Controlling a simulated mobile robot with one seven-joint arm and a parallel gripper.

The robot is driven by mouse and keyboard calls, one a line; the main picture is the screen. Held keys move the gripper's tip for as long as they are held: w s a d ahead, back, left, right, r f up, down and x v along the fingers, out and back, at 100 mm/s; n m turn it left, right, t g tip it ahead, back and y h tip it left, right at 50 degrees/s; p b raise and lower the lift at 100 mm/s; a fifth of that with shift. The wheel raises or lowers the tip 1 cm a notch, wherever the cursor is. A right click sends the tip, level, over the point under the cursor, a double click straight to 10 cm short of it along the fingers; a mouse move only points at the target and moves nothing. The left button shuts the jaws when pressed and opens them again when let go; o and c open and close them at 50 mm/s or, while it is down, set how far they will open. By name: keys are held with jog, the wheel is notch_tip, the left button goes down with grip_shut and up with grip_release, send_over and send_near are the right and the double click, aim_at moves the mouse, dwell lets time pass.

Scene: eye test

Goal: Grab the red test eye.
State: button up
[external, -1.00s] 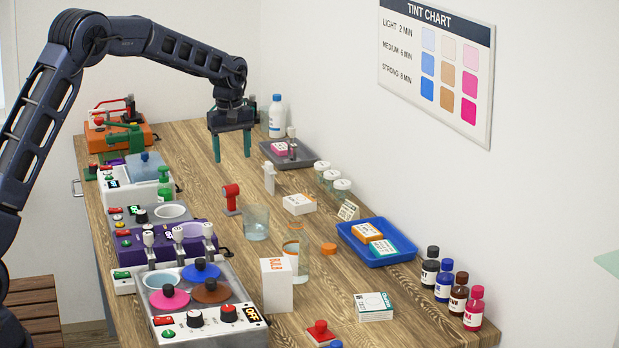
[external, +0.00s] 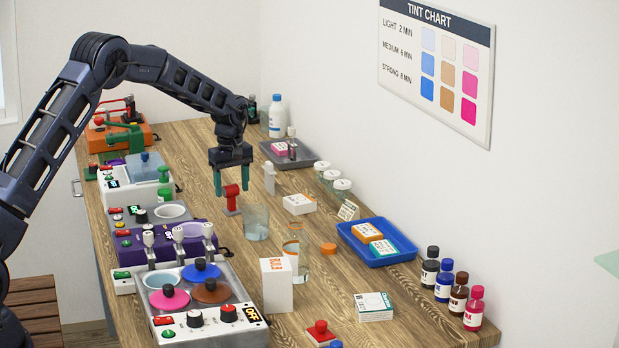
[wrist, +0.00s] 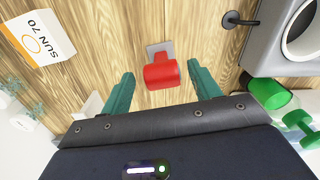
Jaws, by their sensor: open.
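The red test eye (external: 231,199), a red rounded head on a small grey base, stands upright on the wooden bench. In the wrist view its red head (wrist: 161,72) shows between the fingertips, with the grey base just beyond it. My gripper (external: 232,191) is open and points down, its teal fingers on either side of the red head in the external view. In the wrist view my gripper (wrist: 160,69) shows a gap between each finger and the head. I cannot tell exactly how far down the fingers reach beside it.
A glass beaker (external: 256,222) stands close in front and right. A small white stand (external: 269,178) and a white box (external: 299,204) are to the right. A green bottle (external: 165,185) and the grey bath unit (external: 150,212) are to the left.

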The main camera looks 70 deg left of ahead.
aim_at(232, 210)
notch_tip(232, 210, down, 5)
jog(key=shift+s+a+r, duration=0.1)
jog(key=shift+s, duration=0.05)
jog(key=shift+c, duration=0.4)
jog(key=c, duration=1)
